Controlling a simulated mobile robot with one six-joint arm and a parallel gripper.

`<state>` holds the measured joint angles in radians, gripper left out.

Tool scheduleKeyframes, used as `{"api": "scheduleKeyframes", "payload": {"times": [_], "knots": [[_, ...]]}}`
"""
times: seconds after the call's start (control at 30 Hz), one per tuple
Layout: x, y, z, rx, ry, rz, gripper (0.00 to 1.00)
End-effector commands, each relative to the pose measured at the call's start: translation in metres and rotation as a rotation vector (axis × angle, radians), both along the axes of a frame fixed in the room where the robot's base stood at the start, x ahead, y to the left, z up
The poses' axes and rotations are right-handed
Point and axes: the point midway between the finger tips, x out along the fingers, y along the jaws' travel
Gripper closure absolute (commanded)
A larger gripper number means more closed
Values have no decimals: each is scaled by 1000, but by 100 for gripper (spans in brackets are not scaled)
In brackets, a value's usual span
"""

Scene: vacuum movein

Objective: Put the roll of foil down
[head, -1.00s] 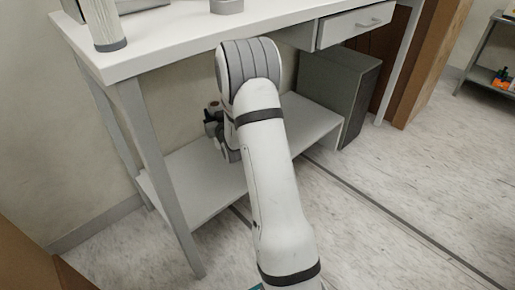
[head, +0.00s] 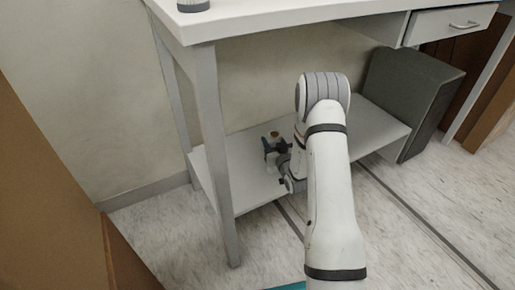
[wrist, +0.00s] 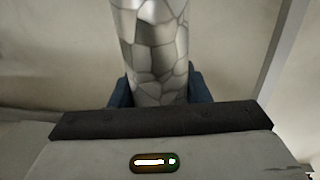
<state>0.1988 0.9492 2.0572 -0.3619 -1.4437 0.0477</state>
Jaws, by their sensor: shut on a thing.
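The roll of foil (wrist: 155,45) stands upright in the wrist view, silvery with a pattern of dark cracks. My gripper (wrist: 160,92) is shut on it, with a dark blue finger on each side. In the head view the roll (head: 271,150) shows small above the lower shelf (head: 245,182) of the white table. My gripper (head: 276,148) is beside it there, below the tabletop. I cannot tell whether the roll's lower end touches the shelf.
The white tabletop (head: 290,14) is above my arm, with a table leg (head: 214,150) to the left. A dark grey cabinet (head: 410,95) stands at the right end of the lower shelf. Much of the shelf around the roll looks bare.

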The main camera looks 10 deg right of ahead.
Motion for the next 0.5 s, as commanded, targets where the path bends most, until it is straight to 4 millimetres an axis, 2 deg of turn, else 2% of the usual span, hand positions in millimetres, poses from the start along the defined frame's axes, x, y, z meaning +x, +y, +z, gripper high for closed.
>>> {"api": "scheduleKeyframes", "payload": {"times": [0.07,0.4,0.43,0.5], "knots": [[1,-1,-9,0,-4,-2,100],[0,-2,-11,-1,-3,-3,100],[0,-2,-11,0,-1,-3,56],[0,-2,-11,0,-1,-3,50]]}}
